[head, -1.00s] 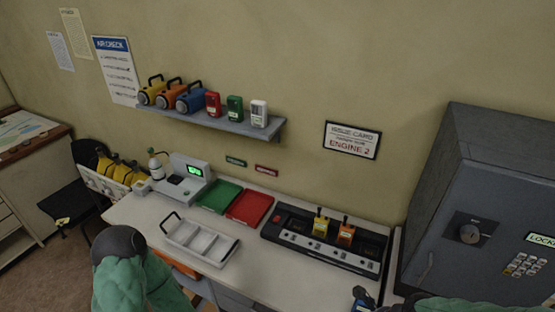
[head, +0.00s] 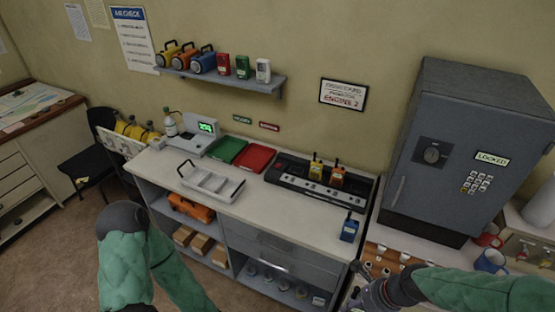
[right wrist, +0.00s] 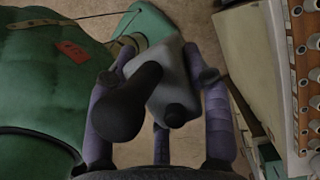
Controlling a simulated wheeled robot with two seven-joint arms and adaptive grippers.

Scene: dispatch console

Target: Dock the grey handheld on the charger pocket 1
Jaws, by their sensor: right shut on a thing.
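The grey handheld (right wrist: 172,85), with a thick dark antenna, is held between the purple fingers of my right gripper (right wrist: 160,100) in the right wrist view. In the head view that gripper (head: 366,284) is low at the right, beside the counter's front right corner; the handheld cannot be made out there. The charger (head: 290,179) is a long black dock at the back of the counter. A yellow handheld (head: 316,170) and an orange handheld (head: 337,177) stand in it, with empty room to their left. Its pocket numbers are unreadable. My left gripper is out of view.
A blue handheld (head: 349,230) stands on the counter's right end, near my right gripper. A white divided tray (head: 211,184), green tray (head: 227,149) and red tray (head: 250,158) lie left of the charger. A grey safe (head: 455,150) stands at the right. The counter before the charger is clear.

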